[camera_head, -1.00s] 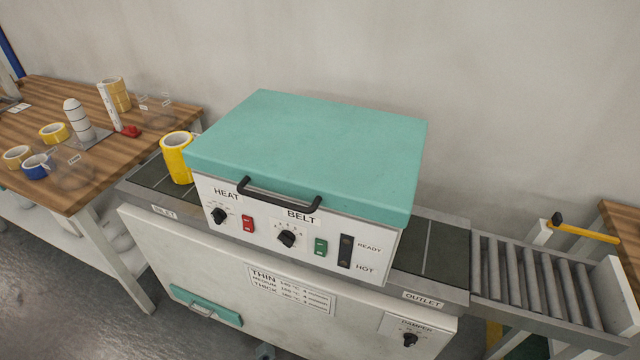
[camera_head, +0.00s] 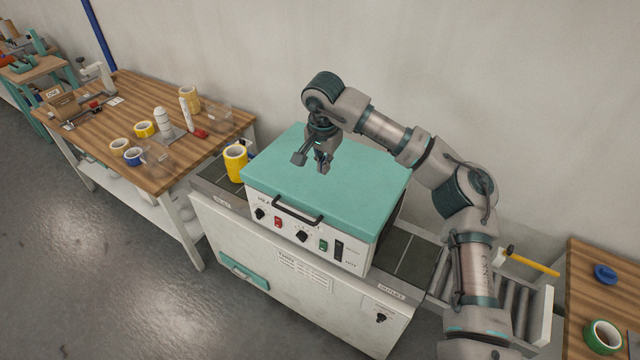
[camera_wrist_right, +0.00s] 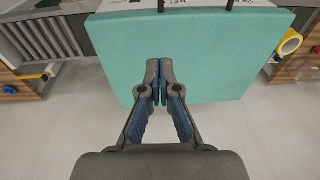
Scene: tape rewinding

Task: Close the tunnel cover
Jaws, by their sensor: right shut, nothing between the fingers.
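The teal tunnel cover (camera_head: 350,195) lies flat on the white heat tunnel body (camera_head: 330,246) in the head view, with no gap visible along its front edge. Its black handle (camera_head: 298,212) is at the front. My right gripper (camera_head: 312,163) is above the rear part of the cover, pointing down; contact with it cannot be told. In the wrist view its fingertips (camera_wrist_right: 159,78) are together and empty in front of the cover (camera_wrist_right: 225,60). The handle is partly seen at that view's top edge. My left gripper is not in view.
A yellow tape roll (camera_head: 235,163) stands on the inlet belt left of the tunnel. A wooden bench (camera_head: 160,92) at left holds several tape rolls. The roller conveyor (camera_head: 520,292) and another bench (camera_head: 588,260) are at right. A wall is close behind.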

